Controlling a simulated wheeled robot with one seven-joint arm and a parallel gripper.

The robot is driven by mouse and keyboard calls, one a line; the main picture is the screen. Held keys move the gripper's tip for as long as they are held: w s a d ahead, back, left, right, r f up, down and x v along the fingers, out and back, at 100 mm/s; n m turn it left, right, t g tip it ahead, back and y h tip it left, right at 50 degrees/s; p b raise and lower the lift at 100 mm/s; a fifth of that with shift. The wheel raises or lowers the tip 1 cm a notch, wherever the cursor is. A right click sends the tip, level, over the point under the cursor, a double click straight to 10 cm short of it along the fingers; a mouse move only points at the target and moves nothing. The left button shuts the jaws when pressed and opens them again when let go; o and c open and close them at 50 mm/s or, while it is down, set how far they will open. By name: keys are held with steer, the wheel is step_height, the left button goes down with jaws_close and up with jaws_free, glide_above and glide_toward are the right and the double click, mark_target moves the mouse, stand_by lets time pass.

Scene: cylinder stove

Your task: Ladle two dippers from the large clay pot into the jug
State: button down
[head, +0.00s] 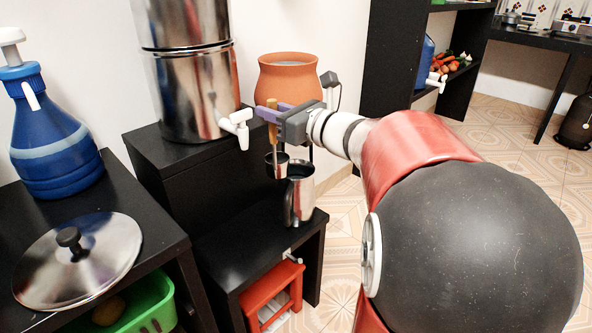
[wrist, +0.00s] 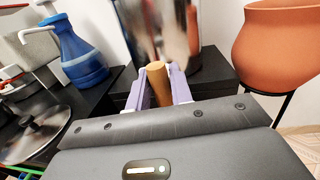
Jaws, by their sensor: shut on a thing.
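The large clay pot (head: 287,80) is orange-brown and round. It also shows at the right of the wrist view (wrist: 278,48). My gripper (head: 269,115) is shut on the wooden handle of a metal dipper (head: 277,166); the handle also shows between the fingers in the wrist view (wrist: 156,88). The dipper hangs roughly upright with its small cup low. The steel jug (head: 300,198) stands on a low black table. The dipper's cup is at the jug's upper left; I cannot tell whether they touch. The contents of the cup and jug are hidden.
A large steel water filter (head: 190,90) with a white tap (head: 238,125) stands on a black stand left of my gripper. A blue jug dispenser (head: 50,135) and a steel lid (head: 80,265) are on the left table. A red stool (head: 270,292) is below the low table.

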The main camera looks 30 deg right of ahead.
stand_by(0.3)
step_height(320, 180, up, 3)
steer(key=shift+r+p, duration=0.1)
steer(key=shift+p, duration=1.15)
steer(key=shift+s, duration=0.1)
